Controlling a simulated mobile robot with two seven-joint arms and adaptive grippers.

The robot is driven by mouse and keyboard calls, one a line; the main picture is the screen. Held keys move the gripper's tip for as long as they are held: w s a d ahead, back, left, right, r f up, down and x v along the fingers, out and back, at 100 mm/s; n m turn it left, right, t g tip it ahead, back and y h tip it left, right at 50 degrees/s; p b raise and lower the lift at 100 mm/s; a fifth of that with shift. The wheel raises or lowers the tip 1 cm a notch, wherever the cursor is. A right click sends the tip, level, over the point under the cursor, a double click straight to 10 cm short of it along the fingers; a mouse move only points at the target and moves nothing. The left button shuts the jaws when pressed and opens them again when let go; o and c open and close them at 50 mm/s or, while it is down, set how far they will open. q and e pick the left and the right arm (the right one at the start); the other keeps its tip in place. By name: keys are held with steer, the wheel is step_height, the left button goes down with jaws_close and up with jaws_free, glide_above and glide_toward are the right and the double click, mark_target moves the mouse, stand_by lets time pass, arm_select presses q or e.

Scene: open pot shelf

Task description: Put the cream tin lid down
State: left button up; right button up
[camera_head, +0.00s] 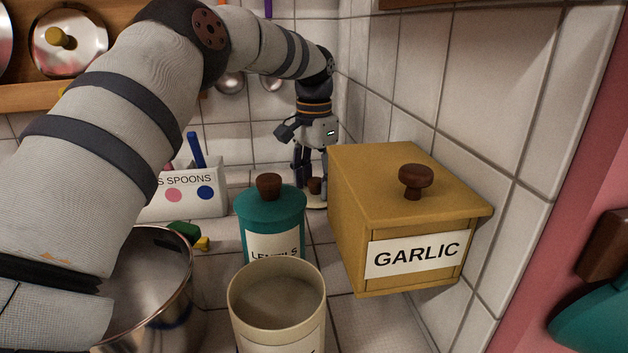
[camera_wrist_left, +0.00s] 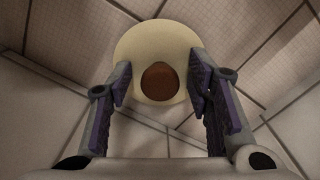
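The cream tin lid (camera_head: 316,204) is a pale disc with a brown knob (camera_head: 315,186). It appears to lie flat on the counter at the back, between the teal tin and the garlic box. In the left wrist view, the lid (camera_wrist_left: 160,36) lies below my left gripper (camera_wrist_left: 160,84). The gripper's fingers stand apart on either side of the knob (camera_wrist_left: 160,82), with gaps on both sides. In the head view, my left gripper (camera_head: 309,172) points down over the lid. The cream tin (camera_head: 277,302) stands open in front. My right gripper is not in view.
The teal lentils tin (camera_head: 272,222) stands just in front of the lid, and the yellow garlic box (camera_head: 408,222) to its right. A steel pot (camera_head: 183,290), a green-and-yellow sponge (camera_head: 186,235) and a white spoon holder (camera_head: 188,196) are left. Tiled walls close the back corner.

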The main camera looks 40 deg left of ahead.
mark_target(314, 180)
arm_select(q)
step_height(314, 180, up, 8)
steer(key=shift+f+b, duration=0.1)
steer(key=shift+b, duration=0.25)
